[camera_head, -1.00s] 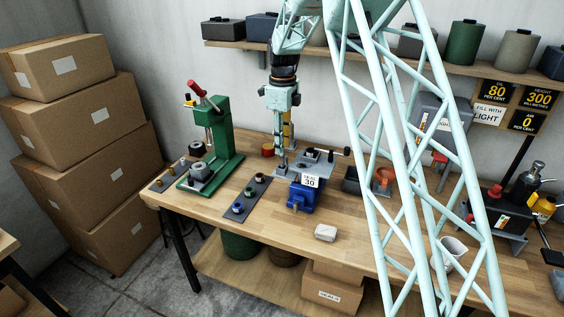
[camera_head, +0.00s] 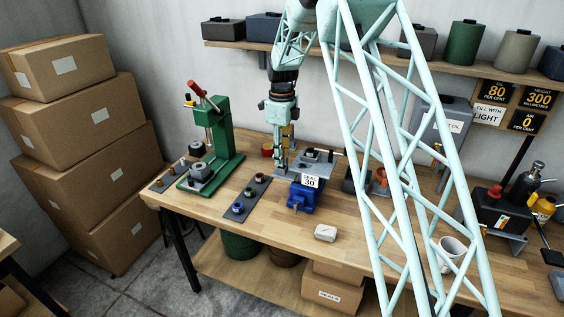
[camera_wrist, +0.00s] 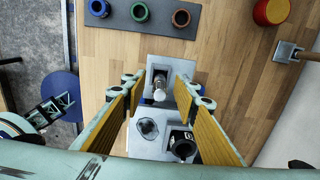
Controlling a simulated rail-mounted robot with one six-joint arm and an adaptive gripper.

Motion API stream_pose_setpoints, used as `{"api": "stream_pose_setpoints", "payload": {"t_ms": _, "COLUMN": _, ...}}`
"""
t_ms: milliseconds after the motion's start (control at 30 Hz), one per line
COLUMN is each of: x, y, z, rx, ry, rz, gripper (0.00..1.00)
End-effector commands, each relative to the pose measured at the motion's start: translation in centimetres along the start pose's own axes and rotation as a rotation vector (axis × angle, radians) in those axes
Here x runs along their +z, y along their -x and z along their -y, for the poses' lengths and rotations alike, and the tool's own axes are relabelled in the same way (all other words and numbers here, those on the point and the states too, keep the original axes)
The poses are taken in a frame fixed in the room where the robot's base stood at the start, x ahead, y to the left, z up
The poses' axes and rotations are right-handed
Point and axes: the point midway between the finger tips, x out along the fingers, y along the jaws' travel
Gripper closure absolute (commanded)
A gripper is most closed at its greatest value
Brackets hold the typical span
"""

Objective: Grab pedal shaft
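The likely pedal shaft is a small silver upright pin (camera_wrist: 159,91) in a grey metal fixture (camera_wrist: 151,145). In the wrist view it stands between the yellow-padded fingers of my gripper (camera_wrist: 157,88), with gaps on both sides. My gripper is open, one finger left of the pin and one right; it does not visibly touch the pin. The pin cannot be made out in the head view.
A dark mat (camera_head: 234,219) with several coloured rings lies left of the vise. A green press (camera_head: 228,142) stands farther left. A red-and-yellow cylinder (camera_wrist: 271,11) sits at the back. A white block (camera_head: 325,232) lies in front. The front bench centre is mostly clear.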

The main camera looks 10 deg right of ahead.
Motion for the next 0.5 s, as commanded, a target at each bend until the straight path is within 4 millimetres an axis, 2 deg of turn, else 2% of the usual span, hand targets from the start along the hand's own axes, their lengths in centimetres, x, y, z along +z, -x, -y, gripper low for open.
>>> {"api": "stream_pose_setpoints", "payload": {"t_ms": 500, "x": -0.01, "y": -0.01, "z": -0.01, "rx": 0.0, "ry": 0.0, "rz": 0.0, "gripper": 0.72}}
